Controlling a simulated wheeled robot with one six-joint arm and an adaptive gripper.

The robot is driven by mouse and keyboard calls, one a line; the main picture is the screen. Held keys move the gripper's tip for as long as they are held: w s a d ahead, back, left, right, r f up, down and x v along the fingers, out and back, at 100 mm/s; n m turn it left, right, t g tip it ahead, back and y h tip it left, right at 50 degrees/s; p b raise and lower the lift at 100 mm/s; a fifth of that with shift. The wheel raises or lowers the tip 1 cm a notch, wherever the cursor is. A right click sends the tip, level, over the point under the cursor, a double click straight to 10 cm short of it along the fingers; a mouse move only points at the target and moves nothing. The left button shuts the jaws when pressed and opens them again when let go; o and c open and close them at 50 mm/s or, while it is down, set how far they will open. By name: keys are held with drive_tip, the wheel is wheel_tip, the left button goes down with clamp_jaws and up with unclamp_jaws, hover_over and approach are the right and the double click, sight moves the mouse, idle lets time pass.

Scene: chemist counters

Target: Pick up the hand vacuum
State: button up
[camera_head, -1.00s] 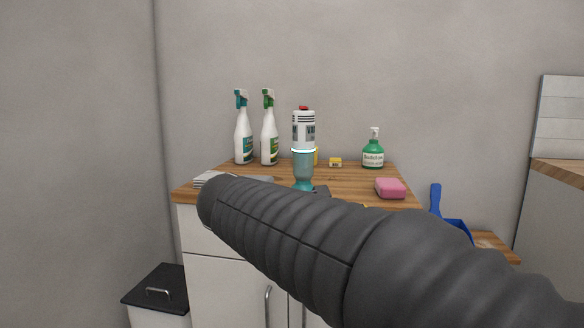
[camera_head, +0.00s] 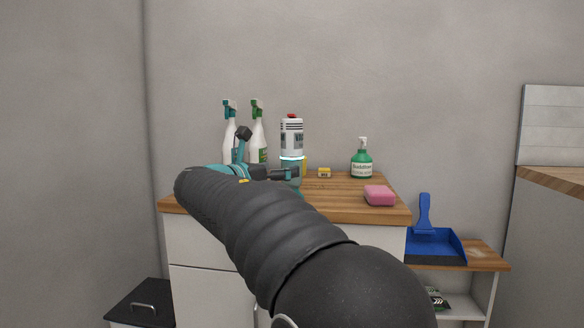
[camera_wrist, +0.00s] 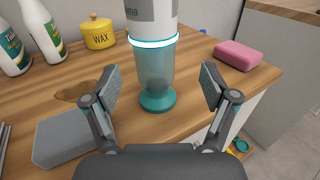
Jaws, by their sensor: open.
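The hand vacuum (camera_head: 291,137) stands upright on the wooden counter, with a white upper body, a red top and a teal lower part. In the wrist view the hand vacuum (camera_wrist: 155,77) is seen close up, with a glowing ring and a clear teal cup on a round foot; its top is cut off. My gripper (camera_wrist: 160,88) is open and empty, its two fingers to the left and right of the cup, apart from it. In the head view my arm and gripper hide the vacuum's lower part.
Two spray bottles (camera_head: 258,140) stand to the left. A yellow wax tin (camera_wrist: 98,34) is behind. A grey block (camera_wrist: 65,137) lies by my left finger. A blue dustpan (camera_head: 436,246) sits on a lower shelf.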

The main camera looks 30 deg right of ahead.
sight(285, 166)
drive_tip(key=shift+w+x, duration=0.15)
drive_tip(key=shift+x, duration=1.4)
drive_tip(key=shift+w+x, duration=0.2)
drive_tip(key=shift+x, duration=1.35)
drive_tip(key=shift+a+r, duration=0.15)
drive_tip(key=shift+r, duration=0.05)
clamp_jaws()
